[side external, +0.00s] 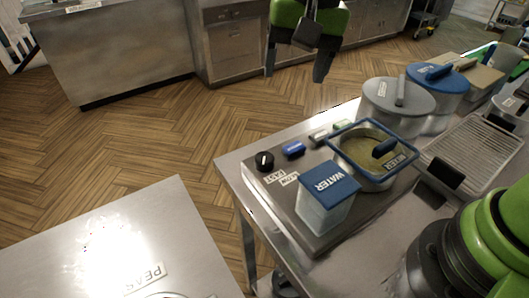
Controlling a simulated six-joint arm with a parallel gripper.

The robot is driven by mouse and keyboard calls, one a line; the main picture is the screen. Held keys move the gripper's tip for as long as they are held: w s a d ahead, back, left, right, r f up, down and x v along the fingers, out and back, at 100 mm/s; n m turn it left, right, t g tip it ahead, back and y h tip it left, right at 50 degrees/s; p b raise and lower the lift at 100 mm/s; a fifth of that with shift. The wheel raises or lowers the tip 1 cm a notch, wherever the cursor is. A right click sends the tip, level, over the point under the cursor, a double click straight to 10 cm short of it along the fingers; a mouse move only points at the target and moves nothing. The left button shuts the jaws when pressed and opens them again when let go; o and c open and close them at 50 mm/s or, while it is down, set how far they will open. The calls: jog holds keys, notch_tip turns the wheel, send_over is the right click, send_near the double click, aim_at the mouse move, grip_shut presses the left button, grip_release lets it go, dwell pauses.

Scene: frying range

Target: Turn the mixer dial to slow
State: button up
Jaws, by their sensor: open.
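The mixer dial (265,161) is a round black knob with a white mark, on the near left corner of the metal base plate. The mark looks roughly upright in the picture; its exact setting is too small to tell. Small white SLOW and FAST labels (281,178) lie just below and right of the dial. The mixer (340,150) is a blue-rimmed square tub with yellowish contents, right of the dial. My gripper (295,74) hangs at the top centre, fingers spread and pointing down, empty. It is well above and apart from the dial.
A blue-lidded WATER container (331,184) stands close right of the labels. Small blue (293,149), grey and green blocks line the plate behind the dial. Lidded pots (393,106) and a wire rack (472,150) are further right. A separate metal table (110,240) is at lower left.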

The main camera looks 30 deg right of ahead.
jog(key=g+h, duration=0.1)
jog(key=g, duration=0.1)
send_near(264, 157)
jog(key=shift+s+m, duration=0.15)
jog(key=shift+m, duration=0.15)
notch_tip(264, 157, down, 10)
jog(key=shift+r, duration=0.1)
jog(key=shift+c, duration=0.2)
jog(key=c, duration=0.9)
